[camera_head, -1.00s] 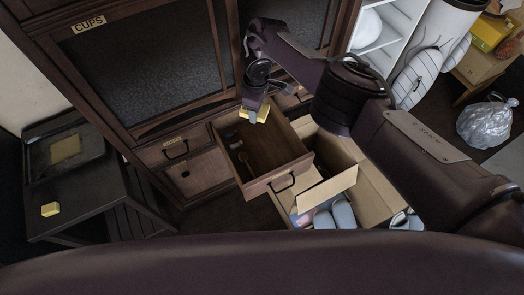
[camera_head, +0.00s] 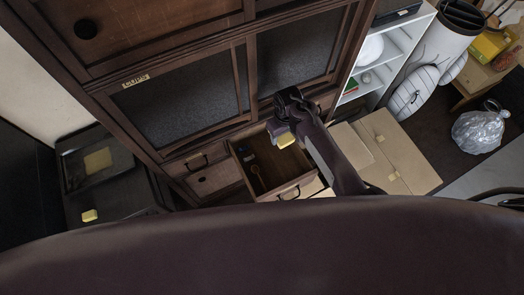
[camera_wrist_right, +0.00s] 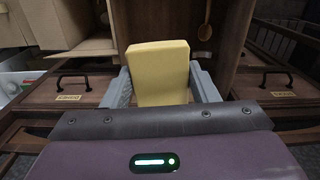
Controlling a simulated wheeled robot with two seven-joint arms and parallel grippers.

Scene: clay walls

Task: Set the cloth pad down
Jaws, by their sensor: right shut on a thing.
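The cloth pad (camera_head: 287,140), a plain yellow block, is held by my right gripper (camera_head: 282,132) over the open drawer (camera_head: 255,186), near its right back side. In the right wrist view the pad (camera_wrist_right: 158,72) stands between the two grey fingers of the right gripper (camera_wrist_right: 160,88), which touch its sides. Whether its far end touches anything is hidden. The wooden drawer holds a small spoon-like item (camera_head: 258,180). My left gripper is not in view.
A dark side table at left carries a tray with a flat tan square (camera_head: 97,160) and a small yellow block (camera_head: 89,215). Cardboard boxes (camera_head: 395,150) stand right of the drawer. The dark cabinet (camera_head: 190,110) rises behind. A silver bag (camera_head: 480,131) lies far right.

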